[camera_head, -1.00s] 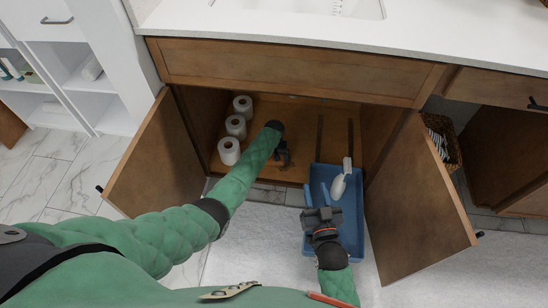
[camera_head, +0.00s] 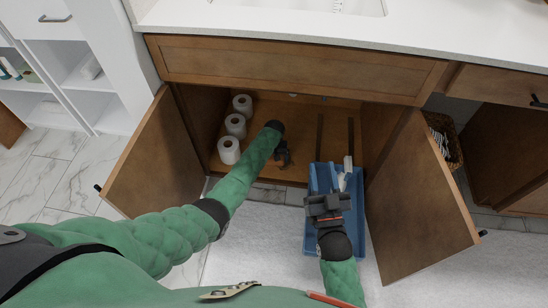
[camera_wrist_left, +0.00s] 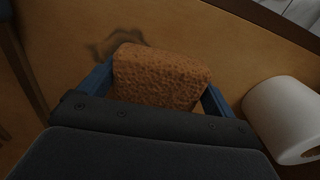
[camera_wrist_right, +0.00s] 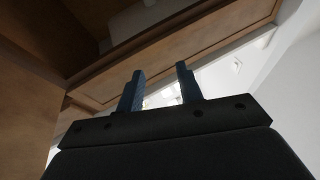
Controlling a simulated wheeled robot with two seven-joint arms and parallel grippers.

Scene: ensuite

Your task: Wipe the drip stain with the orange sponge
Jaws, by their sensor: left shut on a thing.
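The orange sponge (camera_wrist_left: 165,75) is between the blue fingers of my left gripper (camera_wrist_left: 158,84), which is shut on it. My left gripper also shows in the head view (camera_head: 283,153), reaching inside the open cabinet, where it hides the sponge. The drip stain (camera_wrist_left: 118,40) is a dark, wavy mark on the wooden cabinet floor, just beyond the sponge's far left edge in the left wrist view. I cannot tell whether the sponge touches the floor. My right gripper (camera_head: 325,200) is above the blue bin; its fingers are apart and empty in the right wrist view (camera_wrist_right: 160,82).
Several white paper rolls (camera_head: 235,126) stand along the cabinet's left side; one is close to my left gripper (camera_wrist_left: 290,118). The blue bin (camera_head: 350,235) holds a white bottle (camera_head: 347,170). Open doors flank the cabinet, left (camera_head: 155,160) and right (camera_head: 425,190). The countertop (camera_head: 270,25) overhangs above.

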